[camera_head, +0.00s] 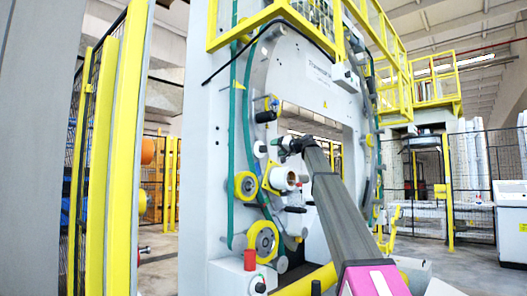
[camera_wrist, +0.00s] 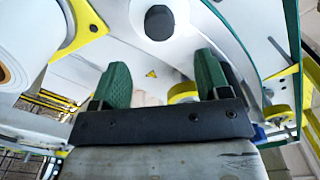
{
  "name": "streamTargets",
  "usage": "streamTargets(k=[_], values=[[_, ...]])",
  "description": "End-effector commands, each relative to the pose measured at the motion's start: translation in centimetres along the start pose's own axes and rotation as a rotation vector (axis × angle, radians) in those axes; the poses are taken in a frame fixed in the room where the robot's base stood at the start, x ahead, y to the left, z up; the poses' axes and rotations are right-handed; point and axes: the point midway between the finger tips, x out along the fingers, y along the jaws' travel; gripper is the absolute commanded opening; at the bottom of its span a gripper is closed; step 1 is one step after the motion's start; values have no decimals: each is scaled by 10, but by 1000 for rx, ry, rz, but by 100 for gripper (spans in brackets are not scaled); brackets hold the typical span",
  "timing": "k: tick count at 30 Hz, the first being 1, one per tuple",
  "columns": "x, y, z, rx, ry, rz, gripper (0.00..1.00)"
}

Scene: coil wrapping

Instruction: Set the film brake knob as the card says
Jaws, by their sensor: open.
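My gripper (camera_wrist: 163,80) is open and empty, its two green fingers apart in the wrist view. A round black knob (camera_wrist: 158,22) sits on the pale machine face beyond the fingertips, roughly centred between them and not touched. I cannot tell for sure that it is the film brake knob, and no setting mark on it is readable. In the head view my gripper (camera_head: 291,146) is at the wrapping machine's ring (camera_head: 268,78), just above a white roll (camera_head: 283,179). No readable setting card shows in either view.
The white roll also shows at the left of the wrist view (camera_wrist: 28,38), beside a yellow bracket (camera_wrist: 88,22). Yellow-rimmed rollers (camera_head: 262,240) lie below my gripper. A yellow fence post (camera_head: 100,160) stands at left. Open floor (camera_head: 460,270) shows at right.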

Motion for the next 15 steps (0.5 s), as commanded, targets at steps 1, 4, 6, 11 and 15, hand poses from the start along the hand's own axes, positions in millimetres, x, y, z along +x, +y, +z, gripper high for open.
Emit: streamTargets(k=[1,4,6,11,15], values=[[9,0,-1,0,-1,0,69],[25,1,-1,0,-2,0,69],[37,1,-1,0,-1,0,69],[66,0,-1,0,-2,-1,69],[84,1,-1,0,-1,0,69]])
